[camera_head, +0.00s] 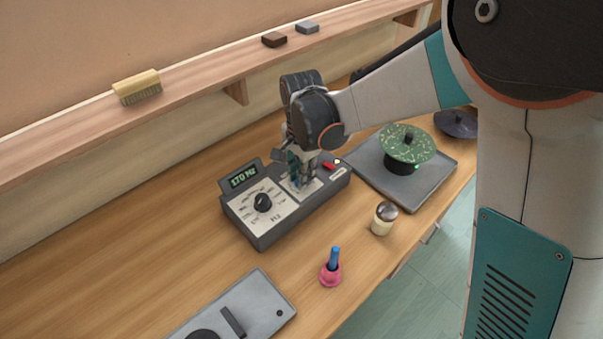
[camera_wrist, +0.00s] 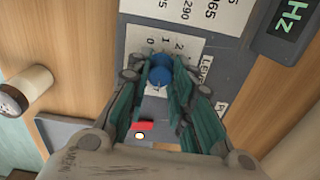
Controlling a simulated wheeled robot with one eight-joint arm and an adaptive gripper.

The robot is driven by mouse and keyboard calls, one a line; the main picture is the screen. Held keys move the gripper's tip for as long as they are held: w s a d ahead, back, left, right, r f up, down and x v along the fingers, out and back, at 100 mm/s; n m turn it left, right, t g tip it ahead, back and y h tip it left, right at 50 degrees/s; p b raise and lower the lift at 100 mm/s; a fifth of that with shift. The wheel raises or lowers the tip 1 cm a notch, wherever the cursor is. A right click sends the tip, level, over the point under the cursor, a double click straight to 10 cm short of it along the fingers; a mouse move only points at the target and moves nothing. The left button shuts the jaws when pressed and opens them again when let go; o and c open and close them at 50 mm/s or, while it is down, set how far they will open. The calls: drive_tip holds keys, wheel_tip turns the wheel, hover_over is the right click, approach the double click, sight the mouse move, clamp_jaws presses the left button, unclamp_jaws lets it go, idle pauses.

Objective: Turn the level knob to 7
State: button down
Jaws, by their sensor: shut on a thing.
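The grey signal box (camera_head: 262,238) stands on the wooden bench with a lit display (camera_head: 243,176) and a black knob (camera_head: 262,202) on its left panel. My gripper (camera_head: 302,180) comes down from above over the right panel. In the wrist view my gripper (camera_wrist: 160,88) is shut on the blue level knob (camera_wrist: 160,70), a finger on each side. The level dial (camera_wrist: 188,47) shows the figures 0, 1 and 2 and part of the word LEVEL. The fingers hide the rest of the scale, and I cannot make out where the knob points.
A red switch (camera_head: 330,166) sits at the box's right end. To the right is a grey tray (camera_head: 430,185) with a green disc (camera_head: 407,142). A cream jar with a metal lid (camera_head: 383,218) and a pink bell-shaped thing (camera_head: 330,275) stand in front. A shelf runs behind.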

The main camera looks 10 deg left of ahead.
drive_tip(key=shift+m, duration=0.5)
drive_tip(key=c, duration=1.4)
unclamp_jaws()
drive_tip(key=shift+o, duration=0.2)
wheel_tip(320, 180, up, 12)
